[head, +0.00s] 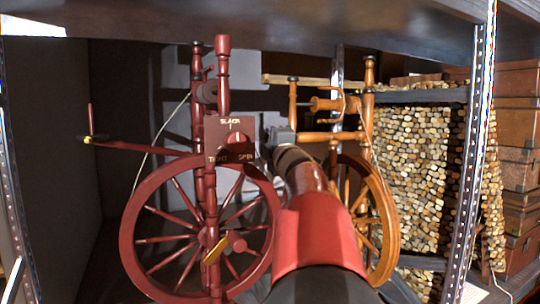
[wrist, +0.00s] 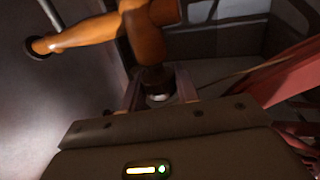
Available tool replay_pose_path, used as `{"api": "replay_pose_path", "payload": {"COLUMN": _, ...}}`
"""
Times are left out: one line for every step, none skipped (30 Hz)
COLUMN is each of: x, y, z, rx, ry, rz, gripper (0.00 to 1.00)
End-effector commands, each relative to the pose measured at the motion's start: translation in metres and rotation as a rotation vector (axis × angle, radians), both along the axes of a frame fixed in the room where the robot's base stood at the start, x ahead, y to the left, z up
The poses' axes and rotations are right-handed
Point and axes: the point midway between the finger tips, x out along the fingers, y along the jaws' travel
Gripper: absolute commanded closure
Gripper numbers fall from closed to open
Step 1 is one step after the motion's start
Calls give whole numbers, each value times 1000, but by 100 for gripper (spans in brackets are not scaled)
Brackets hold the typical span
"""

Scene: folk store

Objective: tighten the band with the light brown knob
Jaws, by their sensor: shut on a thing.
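A light brown wooden spinning wheel (head: 380,215) stands behind and right of a dark red one (head: 133,235). My gripper (head: 283,137) reaches to the left end of the light brown wheel's crossbar (head: 335,136). In the wrist view my gripper (wrist: 159,92) has its two fingers either side of a brown turned wooden piece, the light brown knob (wrist: 153,78), and is shut on it. A lighter wooden part (wrist: 85,33) extends left beyond it. The band itself cannot be made out clearly. My arm hides part of the light brown wheel.
The red wheel carries a panel (head: 215,130) lettered "SLACK" and "TIGHT", close left of my gripper. A dark shelf (head: 250,27) hangs above. A metal post (head: 475,150) stands at right, before stacked logs (head: 415,150) and brown boxes (head: 520,130).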

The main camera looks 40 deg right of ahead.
Motion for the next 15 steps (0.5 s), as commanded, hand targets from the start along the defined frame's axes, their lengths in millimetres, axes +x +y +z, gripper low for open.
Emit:
{"api": "replay_pose_path", "payload": {"x": 1, "y": 0, "z": -5, "rx": -3, "ry": -15, "rz": 1, "gripper": 92}}
{"api": "replay_pose_path", "payload": {"x": 1, "y": 0, "z": -4, "rx": -7, "ry": -24, "rz": 0, "gripper": 92}}
{"api": "replay_pose_path", "payload": {"x": 1, "y": 0, "z": -4, "rx": -11, "ry": -37, "rz": 1, "gripper": 92}}
{"api": "replay_pose_path", "payload": {"x": 1, "y": 0, "z": -4, "rx": -13, "ry": -46, "rz": 1, "gripper": 92}}
{"api": "replay_pose_path", "payload": {"x": 1, "y": 0, "z": -4, "rx": -17, "ry": -55, "rz": 0, "gripper": 92}}
{"api": "replay_pose_path", "payload": {"x": 1, "y": 0, "z": -3, "rx": -19, "ry": -64, "rz": 2, "gripper": 92}}
{"api": "replay_pose_path", "payload": {"x": 1, "y": 0, "z": -3, "rx": -22, "ry": -72, "rz": 0, "gripper": 92}}
{"api": "replay_pose_path", "payload": {"x": 1, "y": 0, "z": -3, "rx": -24, "ry": -76, "rz": 0, "gripper": 92}}
{"api": "replay_pose_path", "payload": {"x": 1, "y": 0, "z": -3, "rx": -27, "ry": -84, "rz": 0, "gripper": 92}}
{"api": "replay_pose_path", "payload": {"x": 1, "y": 0, "z": -3, "rx": -28, "ry": -89, "rz": 1, "gripper": 92}}
{"api": "replay_pose_path", "payload": {"x": 1, "y": 0, "z": -3, "rx": -30, "ry": -92, "rz": 1, "gripper": 92}}
{"api": "replay_pose_path", "payload": {"x": 1, "y": 0, "z": -3, "rx": -30, "ry": -97, "rz": 2, "gripper": 92}}
{"api": "replay_pose_path", "payload": {"x": 1, "y": 0, "z": -3, "rx": -31, "ry": -99, "rz": 2, "gripper": 92}}
{"api": "replay_pose_path", "payload": {"x": 1, "y": 0, "z": -3, "rx": -32, "ry": -100, "rz": 1, "gripper": 92}}
{"api": "replay_pose_path", "payload": {"x": 1, "y": 0, "z": -3, "rx": -33, "ry": -102, "rz": 1, "gripper": 92}}
